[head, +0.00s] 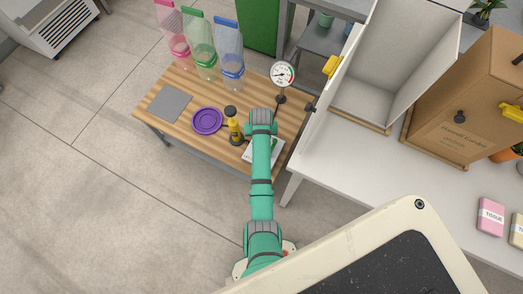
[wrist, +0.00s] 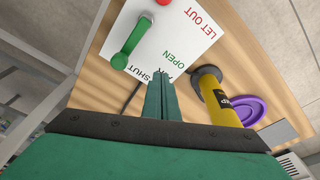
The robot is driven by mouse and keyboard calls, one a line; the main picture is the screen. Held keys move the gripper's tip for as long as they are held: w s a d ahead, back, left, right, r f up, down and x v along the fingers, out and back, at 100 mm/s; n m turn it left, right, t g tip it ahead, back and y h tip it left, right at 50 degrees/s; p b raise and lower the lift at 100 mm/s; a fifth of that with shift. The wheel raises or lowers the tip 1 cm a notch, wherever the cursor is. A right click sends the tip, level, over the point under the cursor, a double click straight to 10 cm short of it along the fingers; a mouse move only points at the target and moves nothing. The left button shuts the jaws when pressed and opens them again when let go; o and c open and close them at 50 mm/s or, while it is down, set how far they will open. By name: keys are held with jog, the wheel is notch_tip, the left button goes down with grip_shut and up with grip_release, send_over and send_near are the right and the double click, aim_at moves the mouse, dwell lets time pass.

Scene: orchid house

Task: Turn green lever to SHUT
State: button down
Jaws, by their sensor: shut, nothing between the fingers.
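The green lever (wrist: 131,42) sits on a white panel (wrist: 108,42) in the wrist view. It lies slantwise, with a rounded end towards the lower left, near the word SHUT. The words AIR, OPEN and LET OUT are further right on the panel. My gripper (wrist: 160,82) is shut and empty, its fingertips over the panel's lower edge near SHUT and AIR, to the right of the lever and apart from it in the picture. In the head view my arm covers much of the panel (head: 250,155), and my fingertips are hidden.
A red knob (wrist: 163,2) shows at the wrist view's top edge. A yellow pump-like cylinder (head: 235,130) stands left of my arm, beside a purple dish (head: 207,121). A gauge (head: 284,75) stands behind. The wooden table (head: 180,132) is bare near its front left.

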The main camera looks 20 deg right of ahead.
notch_tip(320, 180, up, 6)
dwell(0.6)
dwell(0.4)
